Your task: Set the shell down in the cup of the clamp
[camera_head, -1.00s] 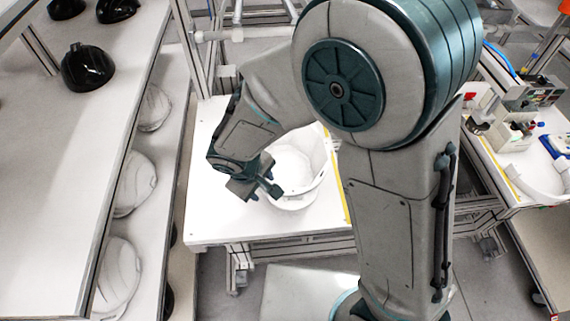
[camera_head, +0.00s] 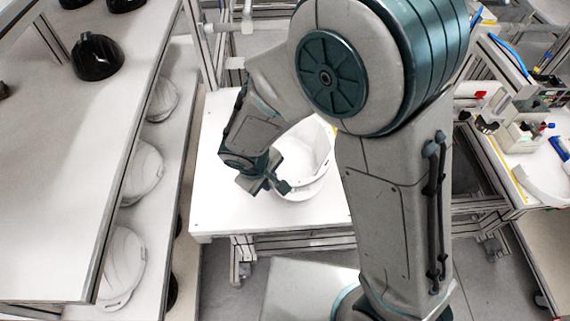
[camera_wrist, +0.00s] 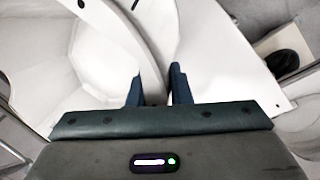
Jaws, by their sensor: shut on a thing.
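The white helmet shell (camera_head: 307,145) is in the head view, open side up, over the white table behind my arm. My gripper (camera_head: 272,186) is shut on its rim at the near left side. In the wrist view my gripper (camera_wrist: 157,88) has one finger on each side of the shell's thin wall (camera_wrist: 146,45). My arm hides the shell's right part. I cannot tell whether the shell touches the table. A bench fixture with red and blue knobs (camera_head: 530,128) stands at the right and may be the clamp; I cannot make out its cup.
The white table (camera_head: 222,215) has bare room left of the shell. A shelf unit (camera_head: 60,220) on the left carries black shells (camera_head: 97,57) on top and white shells (camera_head: 122,265) below. A curved white piece (camera_head: 543,182) lies on the right bench.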

